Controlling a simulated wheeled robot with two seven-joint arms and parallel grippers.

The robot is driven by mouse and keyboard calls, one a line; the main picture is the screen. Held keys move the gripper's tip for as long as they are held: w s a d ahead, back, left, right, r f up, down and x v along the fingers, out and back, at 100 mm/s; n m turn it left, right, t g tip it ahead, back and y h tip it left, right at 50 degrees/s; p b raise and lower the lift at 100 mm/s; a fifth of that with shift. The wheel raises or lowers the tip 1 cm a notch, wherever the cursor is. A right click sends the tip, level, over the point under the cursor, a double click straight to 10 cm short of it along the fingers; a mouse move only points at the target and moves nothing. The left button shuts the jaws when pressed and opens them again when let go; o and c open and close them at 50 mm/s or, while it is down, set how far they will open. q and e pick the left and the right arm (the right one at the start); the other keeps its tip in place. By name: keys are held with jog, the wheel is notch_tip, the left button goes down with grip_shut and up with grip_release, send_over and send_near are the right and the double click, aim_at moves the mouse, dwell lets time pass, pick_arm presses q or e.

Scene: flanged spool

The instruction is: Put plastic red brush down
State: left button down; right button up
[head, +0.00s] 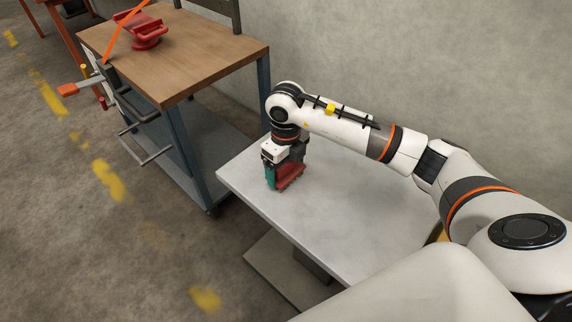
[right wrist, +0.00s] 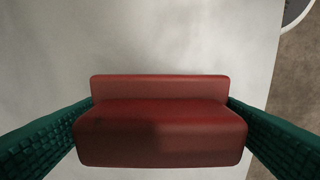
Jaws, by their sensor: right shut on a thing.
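The red plastic brush (head: 290,177) is at my right gripper (head: 284,178), over the left part of the pale table (head: 350,215). In the right wrist view the brush (right wrist: 160,125) fills the middle, with a green finger pad against each end. My right gripper is shut on it and points down. The brush is at or just above the table top; I cannot tell whether it touches. Its underside is hidden. My left gripper is not in view.
A wooden-topped workbench (head: 190,55) stands at the upper left, carrying a red flanged object (head: 148,38). Dark handles (head: 145,150) stick out from its side. The pale table is bare in front of and to the right of the brush. A grey wall (head: 420,70) runs behind.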

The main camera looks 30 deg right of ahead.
jog(key=shift+f, duration=0.1)
jog(key=o, duration=0.8)
jog(key=shift+c, duration=0.2)
pick_arm(q)
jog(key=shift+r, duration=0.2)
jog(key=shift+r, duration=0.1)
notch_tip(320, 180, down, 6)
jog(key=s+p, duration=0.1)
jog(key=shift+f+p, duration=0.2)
jog(key=shift+p, duration=0.2)
pick_arm(e)
notch_tip(320, 180, up, 12)
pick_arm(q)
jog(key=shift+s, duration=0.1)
